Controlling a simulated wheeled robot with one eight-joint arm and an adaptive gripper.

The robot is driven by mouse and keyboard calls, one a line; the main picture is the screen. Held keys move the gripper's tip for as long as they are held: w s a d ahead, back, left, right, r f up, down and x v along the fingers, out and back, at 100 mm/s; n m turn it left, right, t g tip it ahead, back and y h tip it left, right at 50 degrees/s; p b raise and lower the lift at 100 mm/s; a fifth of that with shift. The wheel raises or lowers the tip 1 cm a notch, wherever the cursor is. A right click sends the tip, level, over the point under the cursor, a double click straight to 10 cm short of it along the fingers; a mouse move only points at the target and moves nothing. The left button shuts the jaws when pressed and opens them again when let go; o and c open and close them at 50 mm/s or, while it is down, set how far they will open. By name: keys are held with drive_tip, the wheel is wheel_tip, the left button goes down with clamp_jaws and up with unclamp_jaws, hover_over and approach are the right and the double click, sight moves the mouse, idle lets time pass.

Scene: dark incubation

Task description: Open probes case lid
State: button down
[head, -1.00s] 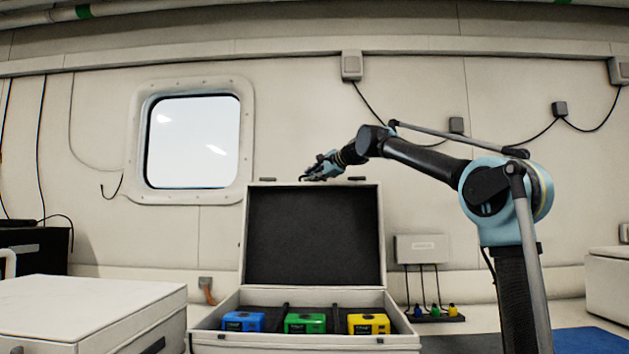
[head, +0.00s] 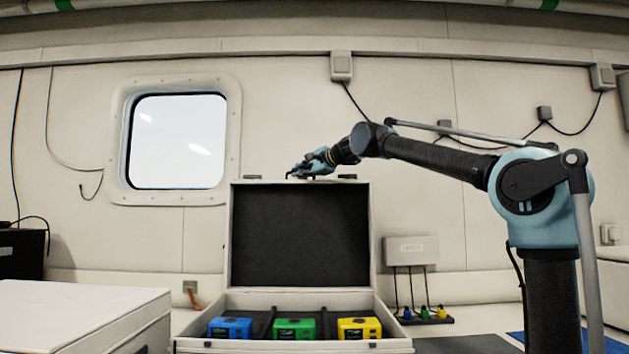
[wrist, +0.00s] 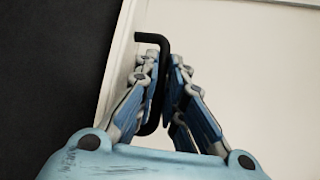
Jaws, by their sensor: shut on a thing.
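The probes case (head: 294,301) stands open in the head view, its lid (head: 231,236) upright at the back with a dark lining facing me. A blue probe (head: 230,328), a green probe (head: 295,329) and a yellow probe (head: 359,328) sit in a row in its base. My gripper (head: 302,173) is at the top edge of the lid. In the wrist view my gripper (wrist: 164,85) is shut on a black handle (wrist: 166,40) on the pale lid face (wrist: 240,70). The fingers hide part of the handle.
A white case (head: 80,315) stands at the front left. A small wall box (head: 411,250) with cables hangs to the right, above a dark strip with small coloured plugs (head: 425,315). The wall with a window (head: 178,141) is behind the lid.

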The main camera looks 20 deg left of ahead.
drive_tip(key=s+d, duration=0.3)
drive_tip(key=s, duration=0.6)
drive_tip(key=shift+f, duration=0.1)
drive_tip(key=c, duration=2)
unclamp_jaws()
drive_tip(key=shift+o, duration=0.2)
drive_tip(key=shift+w+a, duration=0.1)
drive_tip(key=shift+w, duration=0.05)
drive_tip(key=v, duration=1.2)
drive_tip(key=shift+w+f, duration=0.1)
